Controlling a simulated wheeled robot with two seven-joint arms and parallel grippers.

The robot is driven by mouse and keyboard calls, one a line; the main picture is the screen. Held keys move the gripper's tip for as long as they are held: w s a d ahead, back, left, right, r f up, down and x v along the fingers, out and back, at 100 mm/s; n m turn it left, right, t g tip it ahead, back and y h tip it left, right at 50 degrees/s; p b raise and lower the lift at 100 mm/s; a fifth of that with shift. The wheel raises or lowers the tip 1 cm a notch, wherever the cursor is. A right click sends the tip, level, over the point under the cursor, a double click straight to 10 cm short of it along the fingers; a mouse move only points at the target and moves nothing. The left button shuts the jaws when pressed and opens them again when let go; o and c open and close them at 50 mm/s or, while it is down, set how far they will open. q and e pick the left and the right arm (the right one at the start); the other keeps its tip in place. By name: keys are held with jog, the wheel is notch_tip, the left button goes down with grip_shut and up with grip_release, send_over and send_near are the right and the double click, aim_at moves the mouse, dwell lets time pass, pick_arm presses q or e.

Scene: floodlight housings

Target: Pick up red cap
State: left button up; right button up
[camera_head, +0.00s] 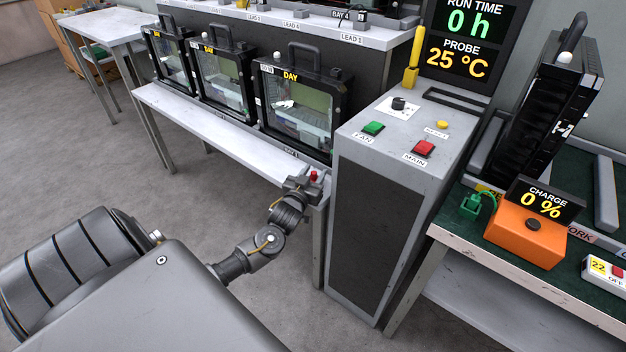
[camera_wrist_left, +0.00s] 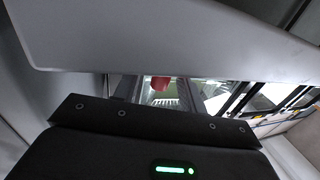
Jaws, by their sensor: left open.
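The small red cap (camera_head: 313,175) is at the right end of the white bench, close to the grey control cabinet. My left gripper (camera_head: 303,184) is right beside it at the bench end, open. In the head view the gripper covers part of the area around the cap, and I cannot tell whether they touch. In the left wrist view a red shape, seemingly the cap (camera_wrist_left: 160,84), shows beyond the dark gripper body, partly hidden by a large grey surface. My right gripper is not in view.
The grey control cabinet (camera_head: 365,190) with green and red buttons stands just right of the gripper. Floodlight housings with glass fronts (camera_head: 295,103) line the back of the white bench (camera_head: 215,128). An orange charger (camera_head: 525,236) sits on the right table. Floor at left is clear.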

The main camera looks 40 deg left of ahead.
pick_arm(q)
grip_shut()
